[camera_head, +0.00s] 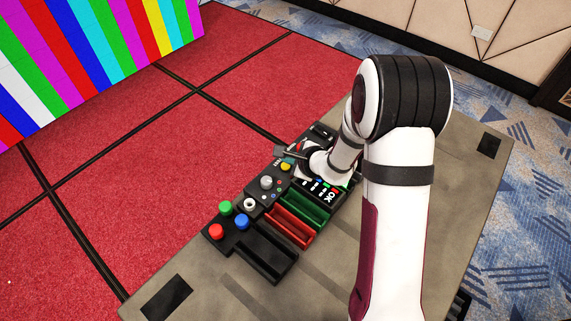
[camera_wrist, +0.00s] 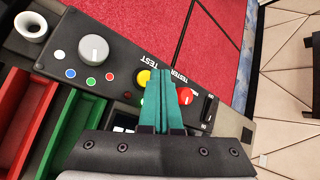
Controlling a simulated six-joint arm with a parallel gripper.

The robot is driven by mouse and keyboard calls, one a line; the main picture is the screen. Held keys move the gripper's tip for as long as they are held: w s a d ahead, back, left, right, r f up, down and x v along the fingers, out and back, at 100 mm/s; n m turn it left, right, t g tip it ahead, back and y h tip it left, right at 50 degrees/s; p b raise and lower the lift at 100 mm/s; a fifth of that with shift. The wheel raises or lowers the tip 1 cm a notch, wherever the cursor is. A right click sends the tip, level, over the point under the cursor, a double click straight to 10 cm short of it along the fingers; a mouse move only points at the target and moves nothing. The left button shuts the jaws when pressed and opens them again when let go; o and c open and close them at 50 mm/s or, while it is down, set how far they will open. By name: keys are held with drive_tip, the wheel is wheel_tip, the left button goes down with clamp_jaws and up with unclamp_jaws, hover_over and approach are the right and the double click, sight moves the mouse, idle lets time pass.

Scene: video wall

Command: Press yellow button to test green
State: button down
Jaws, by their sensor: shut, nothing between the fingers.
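The yellow button (camera_head: 286,166) sits on the black control panel near its far end, close to my gripper. In the wrist view the yellow button (camera_wrist: 143,77) lies just left of my shut teal fingertips (camera_wrist: 165,76), beside the word TEST. The fingers partly cover the panel around it, and I cannot tell whether they touch the button. A green button (camera_head: 225,208) stands at the panel's near left end, apart from my gripper. A small green dot (camera_wrist: 91,82) lies below a grey knob (camera_wrist: 93,48).
A red button (camera_wrist: 186,96) is close to the right of my fingers. Red (camera_head: 216,231) and blue (camera_head: 241,222) buttons are at the near end. Green (camera_head: 306,207), red (camera_head: 290,227) and black (camera_head: 268,258) trays line the table side. A striped video wall (camera_head: 95,50) stands behind.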

sight(289, 170)
drive_tip(key=shift+f, duration=0.4)
drive_tip(key=shift+f, duration=0.45)
idle(0.8)
drive_tip(key=shift+r, duration=0.85)
drive_tip(key=shift+r, duration=0.1)
wheel_tip(289, 170, up, 5)
drive_tip(key=shift+f, duration=0.1)
idle(0.7)
